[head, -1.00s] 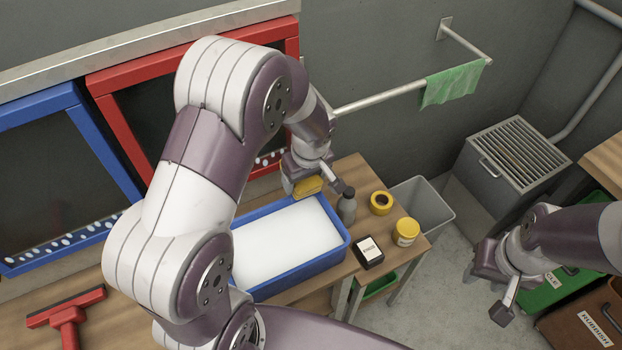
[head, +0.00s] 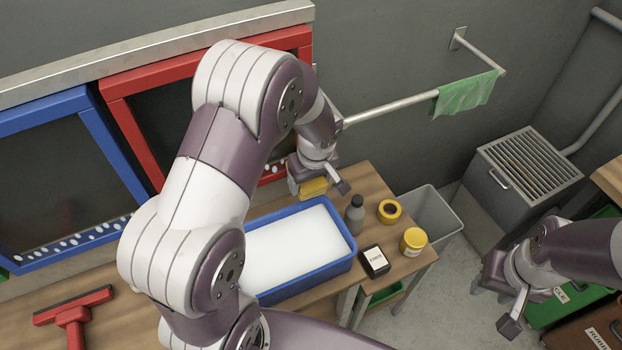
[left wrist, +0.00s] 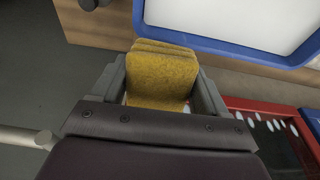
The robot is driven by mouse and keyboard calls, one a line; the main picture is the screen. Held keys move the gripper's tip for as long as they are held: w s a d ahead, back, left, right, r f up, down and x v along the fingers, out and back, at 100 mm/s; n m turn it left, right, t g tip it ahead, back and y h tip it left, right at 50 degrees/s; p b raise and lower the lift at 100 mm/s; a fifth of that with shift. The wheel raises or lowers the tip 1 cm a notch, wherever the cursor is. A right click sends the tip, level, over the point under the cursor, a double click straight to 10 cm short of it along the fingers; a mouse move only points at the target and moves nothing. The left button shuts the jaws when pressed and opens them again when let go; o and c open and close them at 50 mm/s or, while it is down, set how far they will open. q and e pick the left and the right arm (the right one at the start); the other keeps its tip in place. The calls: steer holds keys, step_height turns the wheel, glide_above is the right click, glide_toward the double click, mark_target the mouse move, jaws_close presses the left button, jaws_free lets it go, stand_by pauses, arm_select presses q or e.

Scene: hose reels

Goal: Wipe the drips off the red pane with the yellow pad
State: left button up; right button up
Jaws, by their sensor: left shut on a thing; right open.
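The yellow pad (head: 314,188) is held in my left gripper (head: 318,186), just above the far right end of the blue tub. In the left wrist view the pad (left wrist: 162,75) sits between the two fingers of that gripper (left wrist: 165,85). The red-framed pane (head: 128,127) stands at the wall behind my left arm, which hides much of it. A few white drips (head: 274,168) show along its lower right edge, and white drips by a red frame (left wrist: 270,122) also show in the left wrist view. My right gripper (head: 503,300) is open and empty at the right, over the floor.
A blue tub (head: 352,262) filled with white stands on the wooden bench. A grey bottle (head: 354,214), yellow tape roll (head: 389,211), yellow jar (head: 413,242) and black box (head: 374,261) stand right of it. A blue-framed pane (head: 45,104) with drips and a red squeegee (head: 72,316) are at left.

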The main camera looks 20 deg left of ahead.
arm_select(q)
steer(key=shift+w+a, duration=0.2)
steer(key=shift+w, duration=0.1)
stand_by(0.4)
